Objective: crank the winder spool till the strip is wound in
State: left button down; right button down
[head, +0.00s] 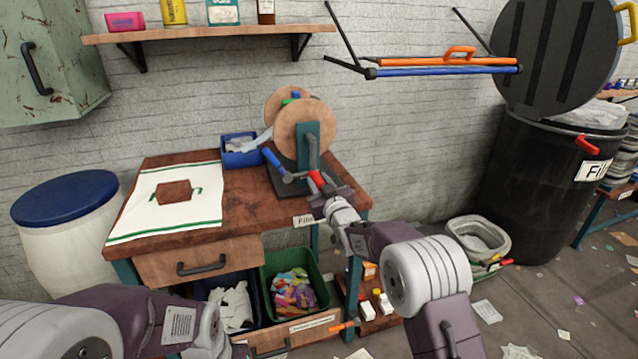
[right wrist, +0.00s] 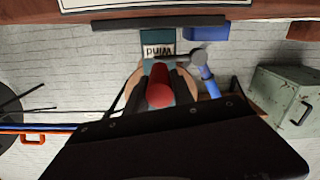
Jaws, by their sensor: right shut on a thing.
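The winder spool (head: 300,128) has wooden discs on a teal stand (head: 308,150) at the table's back right. A pale strip (head: 262,139) shows between the spool and a blue bin (head: 238,155); how much is wound is hidden. My right gripper (head: 322,192) is shut on the red crank handle (head: 317,178). In the right wrist view the red handle (right wrist: 159,88) sits between the fingers, in front of the stand marked "Wind". A blue handle (head: 272,158) on a metal lever sticks out to the left of the stand. My left arm is at the lower left; its fingers are out of view.
A white cloth with a brown patch (head: 174,192) lies on the wooden table (head: 245,205). A shelf (head: 210,34) hangs above. A green bin (head: 318,275) of colourful scraps stands underneath. A black barrel (head: 535,180) and a white-blue drum (head: 68,215) flank the table.

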jog(key=shift+a, duration=0.1)
dwell(0.3)
jog(key=shift+s+a+r+m, duration=0.1)
jog(key=shift+s+a+m, duration=0.15)
jog(key=shift+a+m, duration=0.55)
jog(key=shift+s+a+r+m, duration=0.1)
jog(key=shift+s+a+m, duration=0.15)
jog(key=shift+a+m, duration=0.5)
jog(key=shift+s+a+r+m, duration=1.1)
jog(key=shift+a+r+m, duration=2.05)
jog(key=shift+r+m, duration=3.45)
jog(key=w+d+r+m, duration=0.1)
jog(key=d+r+m, duration=0.3)
jog(key=m, duration=0.9)
jog(key=shift+w+d+r, duration=0.3)
jog(key=shift+d+r, duration=0.1)
jog(key=shift+r, duration=0.4)
jog(key=shift+d+m, duration=0.1)
jog(key=shift+m, duration=0.25)
